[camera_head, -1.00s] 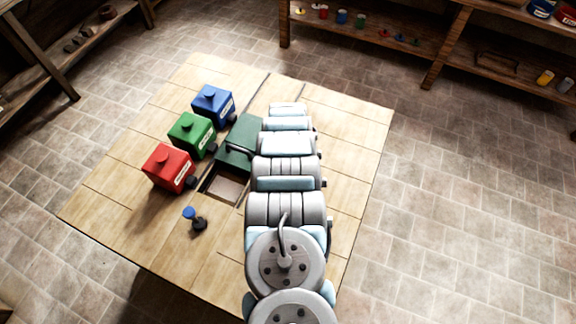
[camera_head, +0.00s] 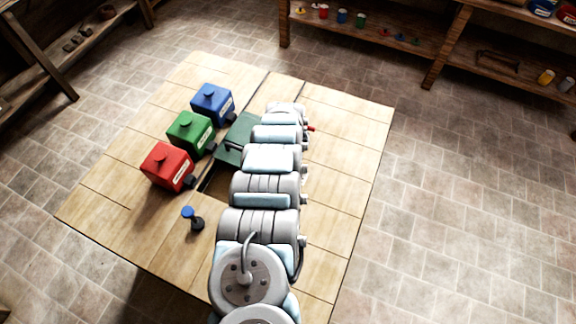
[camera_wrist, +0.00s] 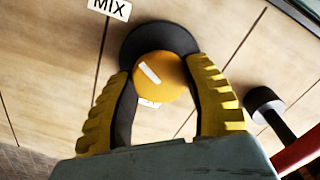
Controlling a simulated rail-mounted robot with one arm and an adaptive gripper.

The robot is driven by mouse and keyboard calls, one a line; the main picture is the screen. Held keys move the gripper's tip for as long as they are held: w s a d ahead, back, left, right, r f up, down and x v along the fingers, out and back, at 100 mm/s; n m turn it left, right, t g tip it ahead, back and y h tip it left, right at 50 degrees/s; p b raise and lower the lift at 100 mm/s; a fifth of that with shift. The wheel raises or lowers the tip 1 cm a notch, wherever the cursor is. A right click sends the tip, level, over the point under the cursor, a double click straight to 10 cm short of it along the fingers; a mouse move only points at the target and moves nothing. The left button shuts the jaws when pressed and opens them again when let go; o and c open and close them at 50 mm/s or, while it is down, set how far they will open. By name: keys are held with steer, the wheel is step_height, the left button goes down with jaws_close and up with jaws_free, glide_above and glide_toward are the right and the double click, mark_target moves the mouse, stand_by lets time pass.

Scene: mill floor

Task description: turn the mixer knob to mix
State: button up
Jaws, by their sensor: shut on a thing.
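The mixer knob (camera_wrist: 172,72) is yellow with a white bar mark, on a round black base (camera_wrist: 158,35), in the wrist view. The mark slants from upper left to lower right. A white MIX label (camera_wrist: 110,8) lies up and to the left of the knob. A second white label (camera_wrist: 150,104) is mostly hidden below the knob. My gripper (camera_wrist: 160,78) has its yellow ribbed fingers on both sides of the knob, shut on it. In the head view my arm hides the knob and gripper.
A black-ended lever with a red part (camera_wrist: 265,104) is close to the right finger. Red (camera_head: 168,166), green (camera_head: 190,133) and blue (camera_head: 212,104) boxes stand left of a dark green unit (camera_head: 236,140). The table's right side is clear.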

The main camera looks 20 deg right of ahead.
steer(key=shift+f, duration=0.1)
stand_by(0.3)
steer(key=o, duration=1.2)
steer(key=shift+r, duration=6.05)
